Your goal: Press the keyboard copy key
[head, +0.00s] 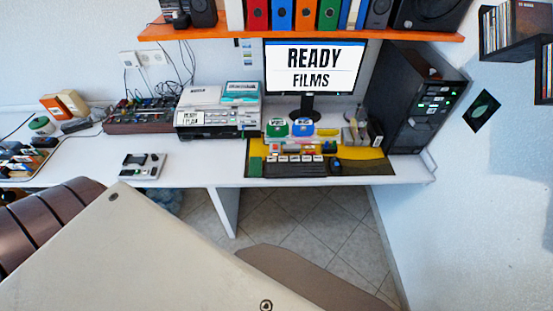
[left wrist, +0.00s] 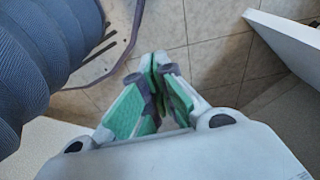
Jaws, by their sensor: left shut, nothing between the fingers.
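The keyboard (head: 294,168) lies on a yellow and black mat near the front edge of the white desk, below the monitor, in the head view. It has a dark body and pale keys along its top; I cannot tell which one is the copy key. My left gripper (left wrist: 157,92) shows in the left wrist view with its green-padded fingers together and nothing between them. It hangs over the tiled floor, away from the keyboard. The head view does not show its fingers. My right gripper is not in view.
The monitor (head: 314,67) reads "READY FILMS". A dark computer tower (head: 420,103) stands right of the mat, and a stacked machine (head: 218,108) stands left. A small grey device (head: 143,166) lies on the desk (head: 203,172). An orange shelf (head: 220,34) runs above.

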